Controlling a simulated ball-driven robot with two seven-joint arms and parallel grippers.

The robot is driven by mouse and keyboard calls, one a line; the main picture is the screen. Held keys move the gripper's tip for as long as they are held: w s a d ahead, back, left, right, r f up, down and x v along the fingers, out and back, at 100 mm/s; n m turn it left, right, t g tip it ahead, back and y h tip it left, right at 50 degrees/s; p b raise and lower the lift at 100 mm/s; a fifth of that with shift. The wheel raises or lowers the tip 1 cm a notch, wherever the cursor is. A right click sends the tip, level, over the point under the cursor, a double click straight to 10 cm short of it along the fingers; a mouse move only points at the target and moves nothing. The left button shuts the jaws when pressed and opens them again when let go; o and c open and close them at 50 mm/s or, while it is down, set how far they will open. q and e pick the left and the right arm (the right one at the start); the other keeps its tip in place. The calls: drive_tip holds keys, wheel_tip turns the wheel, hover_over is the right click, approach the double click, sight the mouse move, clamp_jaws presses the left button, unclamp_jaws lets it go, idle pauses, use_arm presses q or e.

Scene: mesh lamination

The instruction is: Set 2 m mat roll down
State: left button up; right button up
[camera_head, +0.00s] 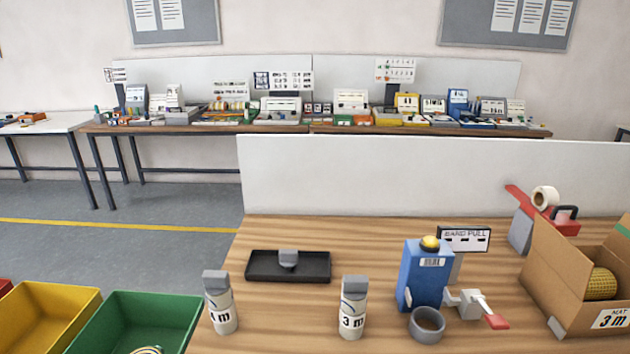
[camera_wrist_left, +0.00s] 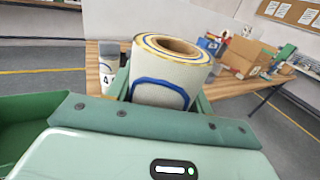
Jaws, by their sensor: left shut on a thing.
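A pale mat roll (camera_wrist_left: 165,92) with a hollow brown core, yellow and blue rings on its end and a blue curved band fills the middle of the left wrist view. My left gripper (camera_wrist_left: 163,98) is shut around it, with green fingers on either side. No length label shows on this roll. In the head view only the ringed top of a roll (camera_head: 147,350) shows at the bottom edge, over the green bin; the gripper itself is not visible there. My right gripper is in neither view.
A green bin (camera_head: 125,300) and yellow bin (camera_head: 60,293) are left.

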use_arm(q)
drive_tip(key=shift+s+d+r+n+t+y, duration=0.1)
drive_tip(key=shift+s+d+n+t+y, duration=0.2)
drive_tip(key=shift+n+y, duration=0.9)
drive_tip(key=shift+s+d+r+n+t+y, duration=0.25)
drive_tip(key=shift+n+t+y, duration=0.3)
drive_tip(key=shift+y, duration=1.05)
drive_tip(key=shift+s+d+n+t+y, duration=0.25)
drive_tip(key=shift+d+n+y, duration=0.1)
drive_tip(key=shift+n+y, duration=0.9)
